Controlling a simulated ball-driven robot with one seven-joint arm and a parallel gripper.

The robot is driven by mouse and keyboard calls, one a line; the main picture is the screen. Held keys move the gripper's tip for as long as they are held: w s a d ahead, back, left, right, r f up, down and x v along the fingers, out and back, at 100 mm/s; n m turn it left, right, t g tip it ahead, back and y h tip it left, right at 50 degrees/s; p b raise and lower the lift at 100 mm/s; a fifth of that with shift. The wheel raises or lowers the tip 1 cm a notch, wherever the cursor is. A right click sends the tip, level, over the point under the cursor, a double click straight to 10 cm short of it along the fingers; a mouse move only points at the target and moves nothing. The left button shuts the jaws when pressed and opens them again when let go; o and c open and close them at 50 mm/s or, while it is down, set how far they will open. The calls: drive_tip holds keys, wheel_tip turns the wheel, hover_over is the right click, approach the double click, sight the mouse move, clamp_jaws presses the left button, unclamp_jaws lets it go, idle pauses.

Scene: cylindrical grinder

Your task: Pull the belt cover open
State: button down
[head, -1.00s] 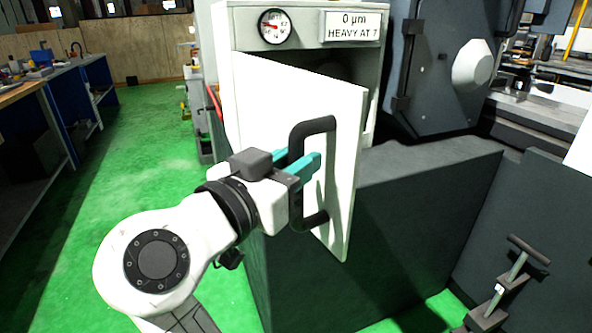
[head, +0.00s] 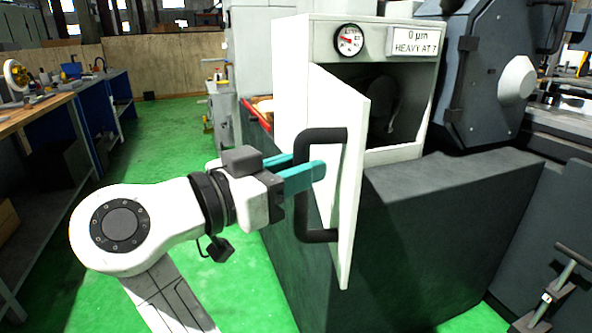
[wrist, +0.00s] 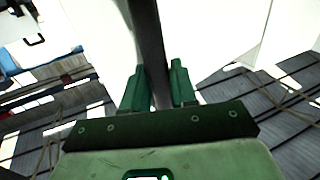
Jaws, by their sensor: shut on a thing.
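The belt cover (head: 348,190) is a white hinged door on the grey-white cabinet, standing open and swung out toward me. The dark cabinet interior (head: 385,100) shows behind it. A black bow handle (head: 318,236) is on the cover's outer face. My gripper (head: 304,170) has teal fingers, shut on the upright bar of the handle. In the wrist view the dark bar (wrist: 150,50) runs between the two green fingers (wrist: 160,85). The exact finger contact is partly hidden in the head view.
A dial gauge (head: 348,40) and a sign (head: 413,42) reading "0 µm HEAVY AT 7" are on the cabinet top. A dark machine base (head: 440,230) stands right of the cover. Green floor (head: 165,145) is free at left, beside blue workbenches (head: 85,120).

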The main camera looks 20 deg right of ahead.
drive_tip(key=shift+w+d, duration=0.2)
drive_tip(key=shift+d, duration=0.05)
drive_tip(key=c, duration=1)
unclamp_jaws()
drive_tip(key=shift+d, duration=0.15)
drive_tip(key=v, duration=1.1)
